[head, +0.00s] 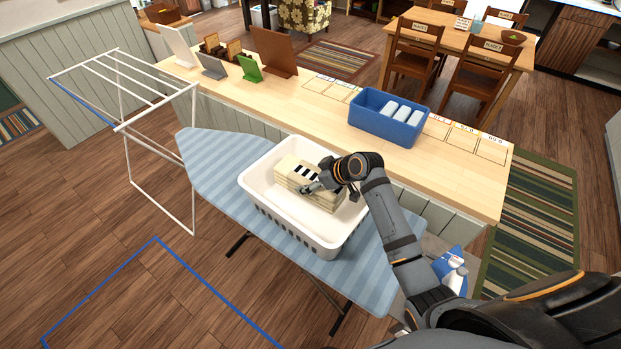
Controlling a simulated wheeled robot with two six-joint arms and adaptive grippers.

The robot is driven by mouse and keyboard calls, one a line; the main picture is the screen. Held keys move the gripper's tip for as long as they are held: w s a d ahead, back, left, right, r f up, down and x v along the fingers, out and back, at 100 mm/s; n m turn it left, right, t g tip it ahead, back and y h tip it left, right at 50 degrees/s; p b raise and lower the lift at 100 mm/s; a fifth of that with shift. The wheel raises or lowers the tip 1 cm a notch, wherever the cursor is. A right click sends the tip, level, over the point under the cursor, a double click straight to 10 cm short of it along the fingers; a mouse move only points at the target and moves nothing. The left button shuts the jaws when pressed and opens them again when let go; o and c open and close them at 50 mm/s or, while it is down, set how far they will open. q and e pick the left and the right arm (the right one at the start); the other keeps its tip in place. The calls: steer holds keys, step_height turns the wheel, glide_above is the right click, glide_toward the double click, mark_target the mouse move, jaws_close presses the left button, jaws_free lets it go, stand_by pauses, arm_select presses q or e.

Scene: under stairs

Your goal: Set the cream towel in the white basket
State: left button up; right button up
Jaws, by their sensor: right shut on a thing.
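The cream towel (295,172) is a folded stack with a black-and-white striped patch on top. It is inside the white basket (275,218), towards the back wall. The basket stands on a blue striped ironing board (215,163). My right gripper (308,188) reaches in over the basket's right side and is shut on the towel, its fingers at the towel's front side. The gripper and wrist hide the towel's right part. Whether the towel touches the basket floor is hard to tell. My left gripper is not in view.
A wooden counter (310,107) behind the board holds a blue bin (375,128) with white rolled items and several upright stands. A white drying rack (165,125) stands left. A blue and white bottle (449,268) is beside my right arm. Blue lines mark the floor at lower left.

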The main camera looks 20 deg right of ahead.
steer(key=shift+d+f, duration=0.1)
steer(key=shift+f, duration=0.05)
steer(key=f+b, duration=0.1)
steer(key=s+f+b, duration=0.1)
steer(key=f, duration=0.1)
steer(key=shift+f+b, duration=0.1)
steer(key=shift+b, duration=0.3)
steer(key=f+b, duration=0.2)
steer(key=f, duration=0.2)
steer(key=shift+w+f+b, duration=0.3)
steer(key=shift+w+b, duration=0.05)
steer(key=shift+b, duration=0.05)
steer(key=shift+s, duration=0.1)
steer(key=shift+f, duration=0.3)
steer(key=o, duration=1.7)
steer(key=shift+c, duration=0.2)
